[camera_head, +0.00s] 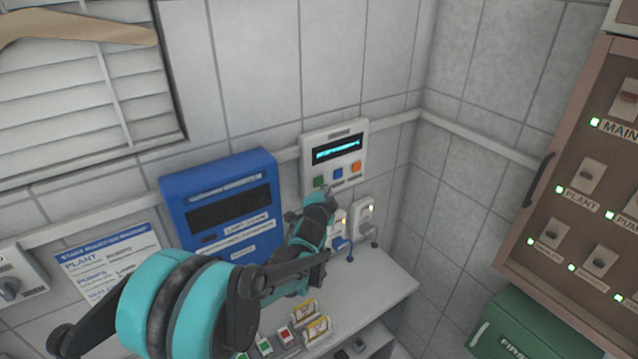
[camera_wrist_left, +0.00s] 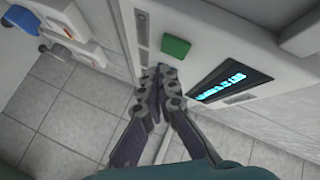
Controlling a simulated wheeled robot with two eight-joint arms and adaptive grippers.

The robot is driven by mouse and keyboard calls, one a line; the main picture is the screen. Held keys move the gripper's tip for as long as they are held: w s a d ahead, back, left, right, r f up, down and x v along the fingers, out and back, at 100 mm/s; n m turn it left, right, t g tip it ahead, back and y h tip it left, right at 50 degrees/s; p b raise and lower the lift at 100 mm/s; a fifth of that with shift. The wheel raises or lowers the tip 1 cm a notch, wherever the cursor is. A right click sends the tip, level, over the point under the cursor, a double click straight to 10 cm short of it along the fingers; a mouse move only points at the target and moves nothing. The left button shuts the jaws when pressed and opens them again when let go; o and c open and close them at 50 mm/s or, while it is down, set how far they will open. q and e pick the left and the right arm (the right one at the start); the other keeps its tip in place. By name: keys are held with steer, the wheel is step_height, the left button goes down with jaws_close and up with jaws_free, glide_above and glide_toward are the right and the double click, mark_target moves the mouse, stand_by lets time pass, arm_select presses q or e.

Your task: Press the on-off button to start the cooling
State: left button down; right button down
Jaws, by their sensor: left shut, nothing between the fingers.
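A white control panel (camera_head: 335,153) with a lit cyan display (camera_head: 337,149) is on the back wall. Below the display are a green button (camera_head: 319,182), a blue button (camera_head: 338,174) and an orange button (camera_head: 356,167); their labels are too small to read. My left gripper (camera_head: 328,197) is shut and empty, its tips just below the green and blue buttons. In the left wrist view the shut fingers (camera_wrist_left: 158,75) point at the panel, close to the green button (camera_wrist_left: 175,48). I cannot tell whether they touch the panel. The lit display (camera_wrist_left: 232,88) lies right of the fingers.
A blue box (camera_head: 220,165) with a dark screen hangs left of the panel. White sockets with plugs (camera_head: 365,212) are below right. A shelf (camera_head: 385,285) holds small cards. A brown switch cabinet (camera_head: 575,150) and a green first-aid box (camera_head: 530,325) are at right.

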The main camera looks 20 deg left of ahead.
arm_select(q)
steer(key=shift+s+d, duration=0.65)
steer(key=shift+d, duration=0.15)
steer(key=shift+s+d, duration=0.6)
steer(key=shift+d, duration=0.2)
steer(key=s+d, duration=0.7)
steer(key=d, duration=0.2)
steer(key=shift+s+d, duration=0.2)
steer(key=shift+d, duration=0.05)
steer(key=shift+b, duration=0.3)
steer(key=s+a+f+n+g+y+b, duration=0.1)
steer(key=s+a+f+n+g+b, duration=0.4)
steer(key=s+a+f+b, duration=0.5)
steer(key=s+d+f+n+g+h+b, duration=0.2)
steer(key=s+f+n+b, duration=0.3)
steer(key=s+f, duration=0.9)
steer(key=s+g+h+b, duration=0.1)
steer(key=s+b, duration=0.1)
steer(key=s, duration=0.1)
steer(key=shift+s+d+f, duration=0.15)
steer(key=shift+s, duration=0.15)
